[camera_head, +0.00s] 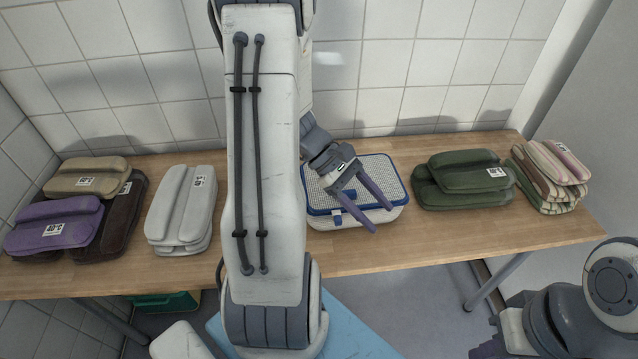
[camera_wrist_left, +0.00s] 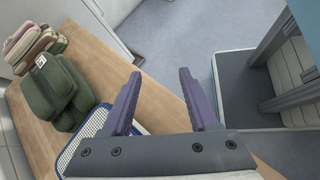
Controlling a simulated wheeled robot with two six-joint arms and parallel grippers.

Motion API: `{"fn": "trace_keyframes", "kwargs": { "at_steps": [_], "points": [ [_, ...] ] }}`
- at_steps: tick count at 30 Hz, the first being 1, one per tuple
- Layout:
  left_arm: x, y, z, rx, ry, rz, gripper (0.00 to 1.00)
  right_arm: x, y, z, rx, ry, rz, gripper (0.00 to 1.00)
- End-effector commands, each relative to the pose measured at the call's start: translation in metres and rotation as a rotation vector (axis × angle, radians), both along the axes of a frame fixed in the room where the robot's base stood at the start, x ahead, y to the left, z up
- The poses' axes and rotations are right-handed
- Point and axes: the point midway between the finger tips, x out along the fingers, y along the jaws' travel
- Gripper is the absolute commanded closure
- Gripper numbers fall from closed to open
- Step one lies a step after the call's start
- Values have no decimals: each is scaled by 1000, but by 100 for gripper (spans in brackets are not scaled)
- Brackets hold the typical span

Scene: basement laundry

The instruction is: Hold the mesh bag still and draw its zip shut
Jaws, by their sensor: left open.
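The mesh bag (camera_head: 390,172) is a white mesh block with blue edging, lying flat on the table right of centre. A small blue piece (camera_head: 337,218) shows at its front left; I cannot tell if it is the zip pull. My left gripper (camera_head: 382,219) is open and empty, its two purple-grey fingers over the bag and hiding part of it. I cannot tell whether they touch it. In the left wrist view, the open fingers (camera_wrist_left: 160,73) stand apart, with a corner of the bag (camera_wrist_left: 96,119) at lower left. My right gripper (camera_head: 488,346) shows only partly at the bottom right.
The wooden table (camera_head: 450,235) also bears green folded cloths (camera_head: 460,180), striped cloths (camera_head: 545,178), a pale grey stack (camera_head: 182,208), and purple (camera_head: 50,228), tan (camera_head: 88,172) and brown (camera_head: 118,222) ones. The tiled wall (camera_head: 420,75) closes the back. Bare table lies around the bag's front right.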

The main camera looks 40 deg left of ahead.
Motion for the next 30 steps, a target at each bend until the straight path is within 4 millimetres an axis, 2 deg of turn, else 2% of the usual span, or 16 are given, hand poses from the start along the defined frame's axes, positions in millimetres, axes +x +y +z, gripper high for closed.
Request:
{"fn": "trace_keyframes", "kwargs": {
  "at_steps": [1, 6, 9, 12, 17, 30],
  "points": [
    [3, 27, -9, -62, 23, 153, 40, 0, 0, -3, 0, 0, 0, 100],
    [5, 101, -26, -225, 43, 547, 40, 0, 0, -7, 0, 0, 0, 100],
    [0, 131, -33, -287, 40, 696, 40, 0, 0, -8, 0, 0, 0, 100],
    [-4, 148, -36, -322, 34, 778, 40, 0, 0, -8, 0, 0, 0, 100],
    [1, 149, -41, -339, 33, 810, 40, 0, 0, -8, 0, 0, 0, 100],
    [53, 106, -69, -334, 35, 804, 40, 0, 0, -8, 0, 0, 0, 100]
  ]
}}
